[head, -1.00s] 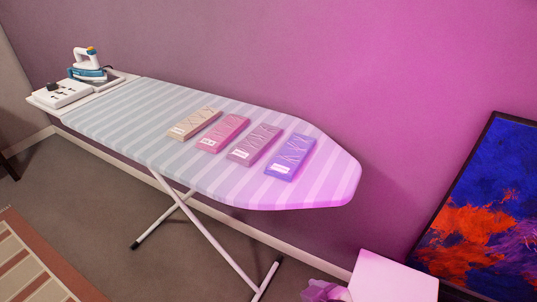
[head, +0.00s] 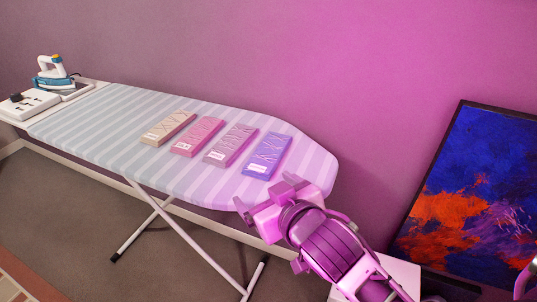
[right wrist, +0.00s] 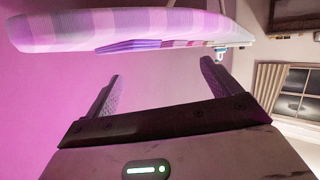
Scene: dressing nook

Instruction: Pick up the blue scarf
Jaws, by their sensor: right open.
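The blue scarf (head: 267,156) lies flat and folded on the ironing board (head: 90,128), the rightmost of a row of folded scarves. It looks blue-violet under the pink light and has a small pale label. My right gripper (head: 268,196) is open and empty at the board's front edge, just in front of the scarf and apart from it. In the right wrist view the open fingers (right wrist: 160,85) point toward the board, with the scarf (right wrist: 130,46) seen edge-on beyond them. My left gripper is not in view.
Beside the blue scarf lie a mauve scarf (head: 230,146), a pink scarf (head: 197,137) and a beige scarf (head: 168,128). An iron (head: 52,73) stands at the board's far left end. A colourful painting (head: 470,190) leans at the right. A white box (head: 400,270) stands below my right arm.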

